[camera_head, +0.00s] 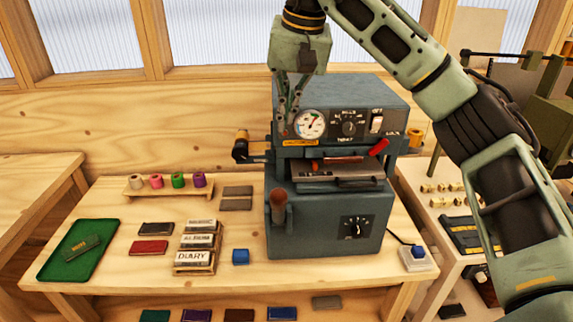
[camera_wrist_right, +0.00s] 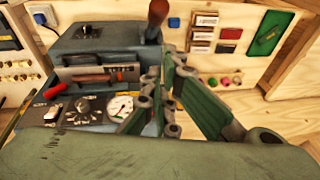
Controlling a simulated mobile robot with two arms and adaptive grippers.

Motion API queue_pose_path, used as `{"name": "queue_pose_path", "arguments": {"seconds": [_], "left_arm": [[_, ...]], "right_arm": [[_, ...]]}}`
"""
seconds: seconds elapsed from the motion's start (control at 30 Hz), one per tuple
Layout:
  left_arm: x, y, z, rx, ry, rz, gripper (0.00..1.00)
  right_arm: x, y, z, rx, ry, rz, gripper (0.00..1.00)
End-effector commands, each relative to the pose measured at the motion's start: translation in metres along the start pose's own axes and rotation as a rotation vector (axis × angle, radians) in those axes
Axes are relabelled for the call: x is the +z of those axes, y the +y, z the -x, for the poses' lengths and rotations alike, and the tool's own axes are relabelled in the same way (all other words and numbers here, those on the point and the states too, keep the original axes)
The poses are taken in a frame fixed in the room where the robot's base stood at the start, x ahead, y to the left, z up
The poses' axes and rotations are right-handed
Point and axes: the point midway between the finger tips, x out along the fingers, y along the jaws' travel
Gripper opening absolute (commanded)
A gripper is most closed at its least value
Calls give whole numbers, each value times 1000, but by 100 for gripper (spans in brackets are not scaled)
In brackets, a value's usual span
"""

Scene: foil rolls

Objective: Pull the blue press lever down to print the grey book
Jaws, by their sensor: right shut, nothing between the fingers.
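The blue-grey press (camera_head: 330,225) stands on the table. Its lever, with a brown knob (camera_head: 278,197), is at the press's front left, the knob low; the knob also shows at the top of the right wrist view (camera_wrist_right: 157,12). My right gripper (camera_head: 284,128) is shut and empty, at the press's upper left beside the gauge, above the knob and apart from it. A slim dark item lies in the press's front opening (camera_head: 340,170); I cannot tell whether it is a grey book. Two grey books (camera_head: 237,191) lie left of the press. My left gripper is not in view.
Left of the press are a green tray (camera_head: 50,272), a rack of foil rolls (camera_head: 130,190), dark and red books, a type stack (camera_head: 196,246) and a blue block (camera_head: 240,257). A blue button box (camera_head: 417,260) sits at the right corner.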

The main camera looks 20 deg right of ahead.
Motion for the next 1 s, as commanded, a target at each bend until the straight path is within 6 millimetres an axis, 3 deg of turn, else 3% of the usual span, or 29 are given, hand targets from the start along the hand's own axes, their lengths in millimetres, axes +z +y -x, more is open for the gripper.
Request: {"name": "queue_pose_path", "arguments": {"seconds": [0.13, 0.53, 0.67, 1.0], "left_arm": [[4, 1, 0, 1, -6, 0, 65], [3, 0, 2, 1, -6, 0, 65], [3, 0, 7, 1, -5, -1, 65], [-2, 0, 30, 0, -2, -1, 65]], "right_arm": [[-3, 10, 7, 32, 11, 2, 0], [-3, 9, 0, 32, 8, 2, 0], [-3, 10, -17, 33, 6, 1, 0], [-4, 12, -88, 33, 5, 0, 0]]}}
